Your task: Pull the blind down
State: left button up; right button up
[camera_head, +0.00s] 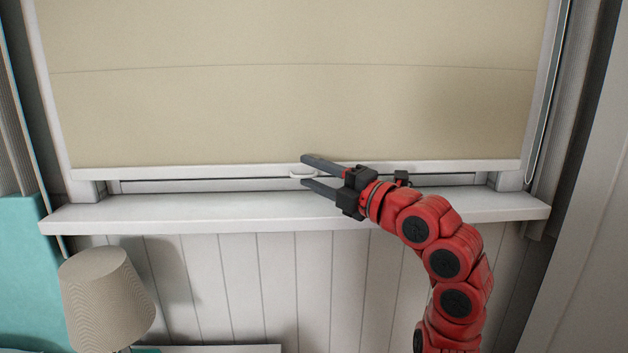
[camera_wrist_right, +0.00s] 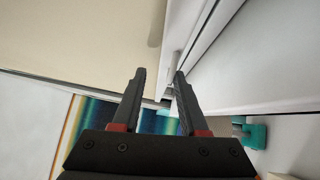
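The beige blind (camera_head: 290,90) hangs over almost the whole window, with faint horizontal seams. Its white bottom bar (camera_head: 200,172) is a little above the window sill, leaving a narrow strip of window frame showing. A small white pull tab (camera_head: 302,171) sits at the middle of the bar. My right gripper (camera_head: 304,169) is open at the bar, one finger above the tab and one below it in the head view. In the right wrist view the two fingers (camera_wrist_right: 160,73) are apart beside the blind (camera_wrist_right: 80,40); whether they touch the tab cannot be told. My left gripper is not in view.
The white window sill (camera_head: 250,212) juts out just below the gripper. A lamp with a ribbed beige shade (camera_head: 105,290) stands at lower left, near a teal surface (camera_head: 25,260). A cord loop (camera_head: 550,90) hangs at the right of the window.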

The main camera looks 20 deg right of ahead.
notch_tip(320, 180, up, 27)
jog(key=p, duration=1.9)
jog(key=shift+f, duration=0.1)
